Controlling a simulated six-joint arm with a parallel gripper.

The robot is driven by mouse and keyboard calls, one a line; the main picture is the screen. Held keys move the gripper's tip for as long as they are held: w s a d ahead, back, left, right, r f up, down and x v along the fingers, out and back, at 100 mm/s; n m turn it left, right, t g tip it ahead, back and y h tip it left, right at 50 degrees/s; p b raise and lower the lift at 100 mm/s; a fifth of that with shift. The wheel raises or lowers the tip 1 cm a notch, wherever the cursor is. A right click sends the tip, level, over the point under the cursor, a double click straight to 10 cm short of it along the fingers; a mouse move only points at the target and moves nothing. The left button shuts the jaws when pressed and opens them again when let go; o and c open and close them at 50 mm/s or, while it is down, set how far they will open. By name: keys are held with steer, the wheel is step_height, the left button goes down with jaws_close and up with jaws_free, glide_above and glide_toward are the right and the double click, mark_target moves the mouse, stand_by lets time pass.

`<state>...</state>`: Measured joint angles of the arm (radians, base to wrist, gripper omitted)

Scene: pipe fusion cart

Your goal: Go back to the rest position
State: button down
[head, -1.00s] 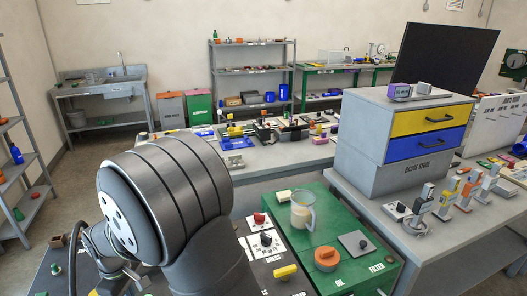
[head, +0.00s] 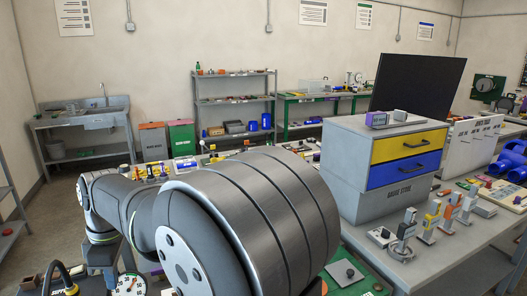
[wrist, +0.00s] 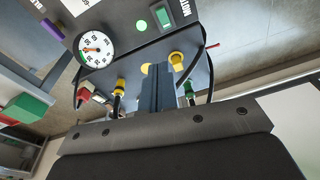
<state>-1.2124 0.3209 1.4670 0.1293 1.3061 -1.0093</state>
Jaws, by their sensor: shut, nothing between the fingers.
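My gripper (wrist: 158,90) shows in the wrist view as two dark fingers side by side, closed together with nothing between them. Behind the fingertips is a dark panel with a round white gauge (wrist: 96,48), a lit green button (wrist: 141,26) and yellow fittings (wrist: 177,59). I cannot tell how far the fingers are from it. In the head view my arm fills the middle and lower left, and I cannot make out the fingers there. A gauge (head: 128,285) shows at the bottom edge of that view.
A grey gauge cabinet (head: 362,208) with yellow and blue drawers stands on the right bench (head: 440,245). Several small tools stand in front of it. A green-topped surface (head: 378,277) is partly hidden by my arm. A sink (head: 85,122) and shelves (head: 235,102) stand at the back.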

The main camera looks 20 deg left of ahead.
steer(key=shift+w+d+r+n, duration=0.15)
steer(key=shift+d+r+n, duration=0.05)
steer(key=shift+r, duration=0.4)
steer(key=shift+w+d+r+n, duration=0.1)
steer(key=shift+d+r+n, duration=0.1)
steer(key=shift+r, duration=0.4)
